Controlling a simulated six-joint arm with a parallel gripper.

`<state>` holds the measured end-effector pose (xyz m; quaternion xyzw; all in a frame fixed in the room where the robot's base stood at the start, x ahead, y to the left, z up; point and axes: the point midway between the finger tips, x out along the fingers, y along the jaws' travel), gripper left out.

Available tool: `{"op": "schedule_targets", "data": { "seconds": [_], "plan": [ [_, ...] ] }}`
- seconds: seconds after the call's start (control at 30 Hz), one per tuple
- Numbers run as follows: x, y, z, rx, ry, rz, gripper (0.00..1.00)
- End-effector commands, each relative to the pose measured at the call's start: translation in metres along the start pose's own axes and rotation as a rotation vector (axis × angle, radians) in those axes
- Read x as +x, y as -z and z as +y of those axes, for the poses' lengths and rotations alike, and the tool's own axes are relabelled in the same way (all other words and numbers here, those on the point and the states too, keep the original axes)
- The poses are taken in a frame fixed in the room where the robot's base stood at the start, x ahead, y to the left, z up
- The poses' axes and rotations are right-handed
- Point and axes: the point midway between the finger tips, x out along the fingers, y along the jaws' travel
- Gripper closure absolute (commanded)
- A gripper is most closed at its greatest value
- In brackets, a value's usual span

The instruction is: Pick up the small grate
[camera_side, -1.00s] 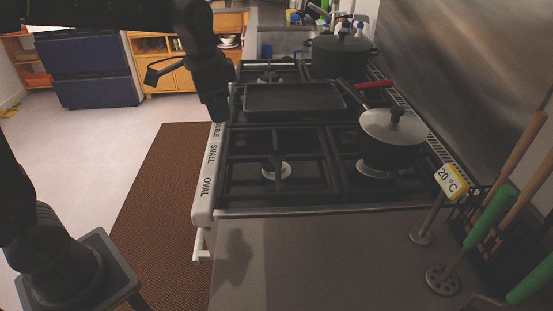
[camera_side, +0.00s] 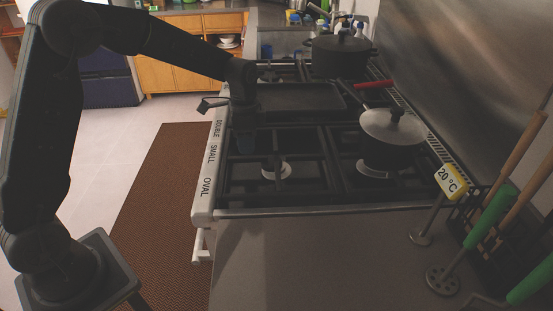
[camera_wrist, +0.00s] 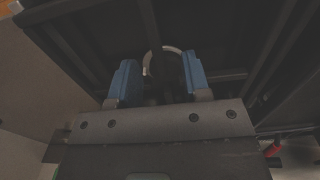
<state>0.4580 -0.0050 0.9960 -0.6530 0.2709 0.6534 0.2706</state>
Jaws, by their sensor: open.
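Black grates cover the stove top. A grate (camera_side: 300,150) sits over the near-left burner (camera_side: 276,169), by the labels SMALL and OVAL; I cannot tell for sure which grate is the small one. A dark grate bar (camera_wrist: 150,25) and a round, pale-rimmed burner (camera_wrist: 163,62) show beyond and between the fingers. No bar is visibly gripped, and I cannot tell whether the fingers touch the grate.
A black griddle pan (camera_side: 296,97) lies close behind my gripper. A lidded pot (camera_side: 391,137) stands at the right and a large black pot (camera_side: 340,56) at the back. The grey counter (camera_side: 320,262) in front is clear. Utensils (camera_side: 490,219) stand at the right.

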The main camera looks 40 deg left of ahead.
Motion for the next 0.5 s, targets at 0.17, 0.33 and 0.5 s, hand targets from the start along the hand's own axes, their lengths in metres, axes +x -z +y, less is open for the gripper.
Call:
{"op": "schedule_targets", "data": {
  "seconds": [0.17, 0.33, 0.5],
  "plan": [
    [0.013, -0.001, 0.002, 0.000, -0.002, -0.002, 0.56],
    [0.038, -0.003, 0.006, 0.000, -0.003, -0.002, 0.56],
    [0.054, -0.002, 0.005, -0.001, 0.001, 0.000, 0.56]
  ]
}}
